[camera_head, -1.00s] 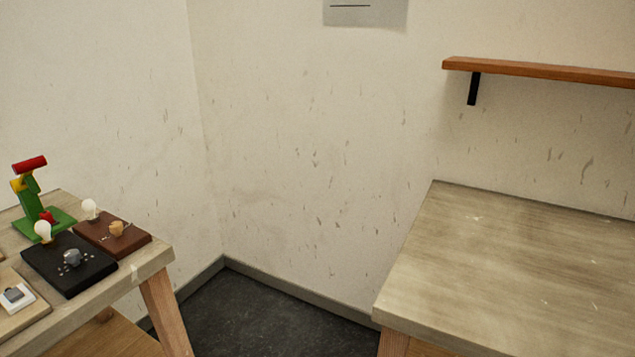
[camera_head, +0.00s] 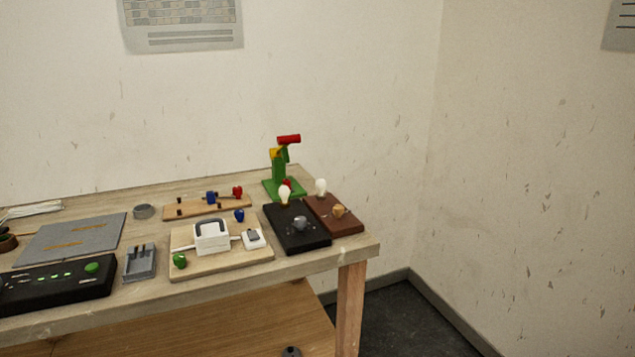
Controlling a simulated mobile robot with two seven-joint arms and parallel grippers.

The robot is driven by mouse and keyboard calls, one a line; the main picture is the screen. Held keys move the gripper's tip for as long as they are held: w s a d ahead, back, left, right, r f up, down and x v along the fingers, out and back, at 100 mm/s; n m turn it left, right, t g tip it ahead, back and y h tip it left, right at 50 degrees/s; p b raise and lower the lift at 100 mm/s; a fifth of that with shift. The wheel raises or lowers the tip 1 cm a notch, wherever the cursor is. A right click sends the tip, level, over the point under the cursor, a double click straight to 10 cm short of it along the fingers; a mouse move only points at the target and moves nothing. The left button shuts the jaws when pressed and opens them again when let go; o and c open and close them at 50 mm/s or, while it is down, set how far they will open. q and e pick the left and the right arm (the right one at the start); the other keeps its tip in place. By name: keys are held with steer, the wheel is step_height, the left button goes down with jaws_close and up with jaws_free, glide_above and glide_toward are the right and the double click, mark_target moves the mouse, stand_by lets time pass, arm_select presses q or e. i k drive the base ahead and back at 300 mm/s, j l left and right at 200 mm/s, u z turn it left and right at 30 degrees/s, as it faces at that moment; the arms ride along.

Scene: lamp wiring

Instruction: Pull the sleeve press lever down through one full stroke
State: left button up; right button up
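The sleeve press (camera_head: 279,172) stands near the back right corner of the wooden bench (camera_head: 360,247). It has a green base and column and a yellow part near the top. Its lever ends in a red handle (camera_head: 289,139), which is raised at the top of the press. A small red part (camera_head: 287,183) shows low on its base. Neither of my grippers is in view, and nothing touches the lever.
In front of the press lie a black board (camera_head: 297,238) and a brown board (camera_head: 345,229), each with a bulb. Left of them are a wooden board (camera_head: 215,265) with a white device, a grey mat (camera_head: 60,242) and a black box (camera_head: 55,286). Open floor shows at right.

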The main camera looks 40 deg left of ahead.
mark_target(283, 142)
steer(key=u, duration=1.35)
